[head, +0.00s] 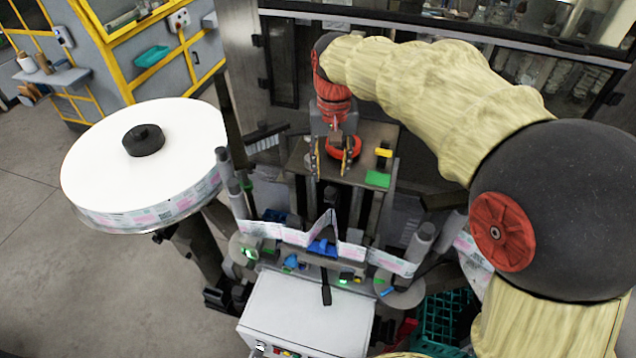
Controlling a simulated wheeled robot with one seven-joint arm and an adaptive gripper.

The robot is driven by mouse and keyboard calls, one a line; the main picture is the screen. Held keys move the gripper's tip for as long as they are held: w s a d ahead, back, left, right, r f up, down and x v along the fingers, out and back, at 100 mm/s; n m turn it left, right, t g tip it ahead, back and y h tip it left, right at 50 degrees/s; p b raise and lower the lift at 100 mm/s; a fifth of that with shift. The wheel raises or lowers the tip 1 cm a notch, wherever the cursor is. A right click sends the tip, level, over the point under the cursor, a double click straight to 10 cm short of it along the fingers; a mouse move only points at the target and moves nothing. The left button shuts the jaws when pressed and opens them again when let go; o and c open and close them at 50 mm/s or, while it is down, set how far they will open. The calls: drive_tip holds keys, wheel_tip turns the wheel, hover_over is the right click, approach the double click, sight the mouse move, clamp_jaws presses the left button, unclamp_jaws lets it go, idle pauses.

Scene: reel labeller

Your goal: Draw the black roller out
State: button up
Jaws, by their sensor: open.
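My gripper (333,158) is at the end of my arm, upper middle of the head view. Its two fingers are apart and point down, with nothing seen held between them. It is above or in front of a small brown platform (298,160). A short black cylinder (143,140) sits at the centre of the large white label reel (95,175), at the left and well apart from my gripper. I cannot tell for sure whether this is the black roller. Grey upright rollers (235,190) stand beside the reel, and another (422,238) is at the right.
A red round thing (343,147), yellow pieces (383,152) and a green block (377,179) are on or by the platform. The label web (290,235) runs across the machine above a white control box (308,315). A green crate (445,318) is lower right. Open floor lies left.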

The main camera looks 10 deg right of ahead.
sight(330, 189)
drive_tip(key=shift+s+r, duration=0.25)
drive_tip(key=shift+r, duration=0.25)
drive_tip(key=shift+s+f+m, duration=0.15)
drive_tip(key=shift+s+m, duration=0.1)
drive_tip(key=shift+m, duration=0.05)
drive_tip(key=shift+w+f, duration=0.1)
drive_tip(key=shift+f, duration=3.65)
drive_tip(key=shift+c, duration=0.5)
clamp_jaws()
